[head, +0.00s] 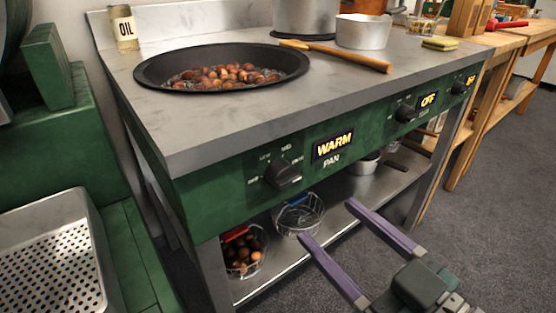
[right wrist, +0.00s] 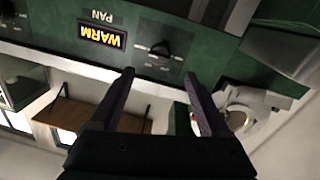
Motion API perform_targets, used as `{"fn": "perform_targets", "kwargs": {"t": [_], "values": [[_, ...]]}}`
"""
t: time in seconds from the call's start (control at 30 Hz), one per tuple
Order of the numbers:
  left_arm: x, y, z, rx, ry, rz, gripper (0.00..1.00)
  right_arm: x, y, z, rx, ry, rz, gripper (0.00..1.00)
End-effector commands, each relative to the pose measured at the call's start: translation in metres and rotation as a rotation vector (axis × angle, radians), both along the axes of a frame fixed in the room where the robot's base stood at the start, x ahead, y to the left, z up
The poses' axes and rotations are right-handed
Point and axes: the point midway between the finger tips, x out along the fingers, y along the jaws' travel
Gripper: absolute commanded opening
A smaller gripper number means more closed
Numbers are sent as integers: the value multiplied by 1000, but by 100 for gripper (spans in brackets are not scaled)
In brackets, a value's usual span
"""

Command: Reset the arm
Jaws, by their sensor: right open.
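My right gripper (head: 328,222) is open and empty in front of the green stove (head: 225,190), low at the front, with its two purple fingers apart. In the right wrist view the fingers (right wrist: 159,75) spread toward the upside-down green panel, near the pan's knob (right wrist: 160,48) and the WARM display (right wrist: 102,34). In the head view the same pan knob (head: 283,174) and lit WARM display (head: 333,145) are on the panel. My left gripper is not in view.
A black pan (head: 150,73) of chestnuts sits on the stove top, with a wooden-handled tool (head: 345,57), a metal pot (head: 363,32) and an OIL can (head: 123,30). Wire baskets (head: 298,215) stand on the lower shelf. A perforated tray (head: 45,250) is at left. Floor at right is clear.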

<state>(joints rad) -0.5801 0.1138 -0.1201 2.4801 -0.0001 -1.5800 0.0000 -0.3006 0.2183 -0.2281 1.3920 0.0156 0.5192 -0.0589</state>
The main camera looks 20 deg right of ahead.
Motion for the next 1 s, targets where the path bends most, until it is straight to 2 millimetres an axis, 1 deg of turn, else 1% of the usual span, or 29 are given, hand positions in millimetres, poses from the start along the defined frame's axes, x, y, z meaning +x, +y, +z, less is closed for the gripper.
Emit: {"fn": "perform_targets", "kwargs": {"t": [0.2,0.27,0.33,0.37,0.47,0.5,0.57,0.6,0.67,0.7,0.77,0.8,0.87,0.9,0.97,1.0], "values": [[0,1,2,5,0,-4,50,0,0,2,0,3,-1,80],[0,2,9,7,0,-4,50,1,1,9,-2,20,-4,80],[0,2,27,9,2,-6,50,3,2,24,-7,67,-13,80],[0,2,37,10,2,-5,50,3,3,32,-11,99,-19,80],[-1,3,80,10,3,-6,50,1,4,67,-27,243,-45,80],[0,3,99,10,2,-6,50,-2,3,82,-37,313,-59,80],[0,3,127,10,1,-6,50,-10,2,105,-51,426,-80,80],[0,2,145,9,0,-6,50,-17,0,119,-60,500,-93,80],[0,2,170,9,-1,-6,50,-30,-3,142,-72,612,-114,80],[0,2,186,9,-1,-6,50,-41,-5,157,-82,685,-128,80],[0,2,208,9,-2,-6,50,-58,-9,180,-95,787,-147,80],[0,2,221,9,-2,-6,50,-70,-11,194,-103,852,-159,80],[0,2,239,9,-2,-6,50,-89,-15,215,-113,943,-176,80],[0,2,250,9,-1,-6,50,-101,-17,229,-120,998,-186,80],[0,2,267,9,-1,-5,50,-120,-21,251,-129,1079,-202,80],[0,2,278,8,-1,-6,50,-132,-23,265,-135,1130,-211,80]]}}
